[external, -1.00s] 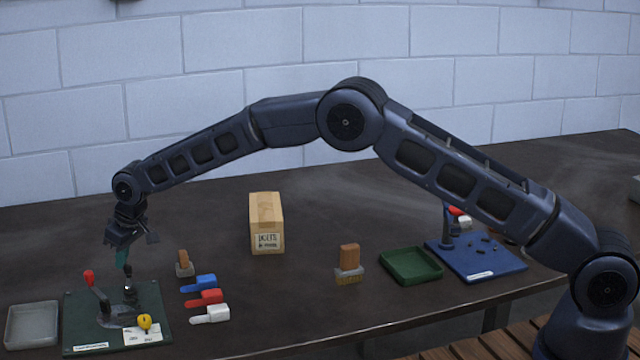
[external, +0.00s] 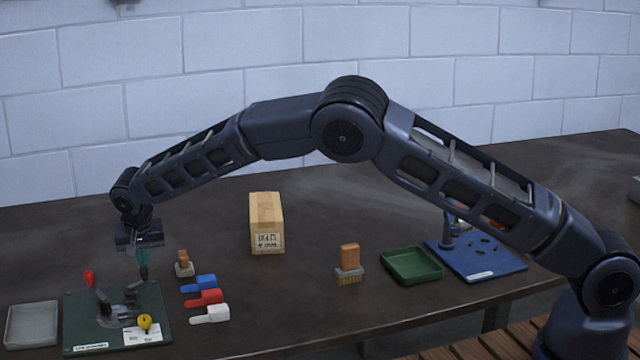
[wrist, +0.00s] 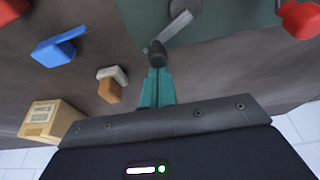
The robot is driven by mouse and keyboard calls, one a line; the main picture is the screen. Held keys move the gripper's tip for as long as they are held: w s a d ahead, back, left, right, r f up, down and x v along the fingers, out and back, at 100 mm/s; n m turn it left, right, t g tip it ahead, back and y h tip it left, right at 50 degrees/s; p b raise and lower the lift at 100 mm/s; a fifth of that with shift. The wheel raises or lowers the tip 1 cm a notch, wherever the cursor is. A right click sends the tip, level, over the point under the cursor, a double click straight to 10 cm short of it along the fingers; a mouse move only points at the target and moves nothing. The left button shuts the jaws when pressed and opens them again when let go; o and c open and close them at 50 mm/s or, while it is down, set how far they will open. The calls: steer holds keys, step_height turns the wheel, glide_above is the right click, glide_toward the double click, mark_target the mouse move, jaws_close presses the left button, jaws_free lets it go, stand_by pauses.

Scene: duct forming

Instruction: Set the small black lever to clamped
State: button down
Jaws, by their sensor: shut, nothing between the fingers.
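The small black lever (external: 134,288) is on the dark green fixture plate (external: 150,312) at the left of the bench. In the wrist view its black tip (wrist: 157,50) lies right at my fingertips, and its grey arm (wrist: 178,26) runs away over the plate. My gripper (external: 144,276) has teal fingers pointing down, close together with nothing held, beside the lever's tip at the plate's back edge. In the wrist view the fingers (wrist: 157,74) meet just behind the black tip; I cannot tell whether they touch it.
A red-knobbed lever (external: 90,280) and a yellow knob (external: 145,322) stand on the same plate. A grey tray (external: 32,324) is to its left. Blue, red and white handled pieces (external: 210,313) and a small brush (external: 184,264) lie to its right. A cardboard box (external: 266,225) stands farther back.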

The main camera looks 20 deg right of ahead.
steer(key=m, duration=0.1)
steer(key=s+m+h, duration=0.1)
steer(key=shift+s+d+m, duration=0.15)
steer(key=shift+d+m, duration=0.2)
steer(key=shift+m, duration=0.05)
steer(key=shift+a, duration=0.15)
steer(key=shift+s+a, duration=0.25)
steer(key=shift+a, duration=0.4)
steer(key=w, duration=0.2)
steer(key=w+d, duration=0.1)
steer(key=shift+w+d, duration=0.15)
steer(key=shift+w, duration=0.25)
steer(key=v, duration=1)
steer(key=shift+w+r, duration=0.15)
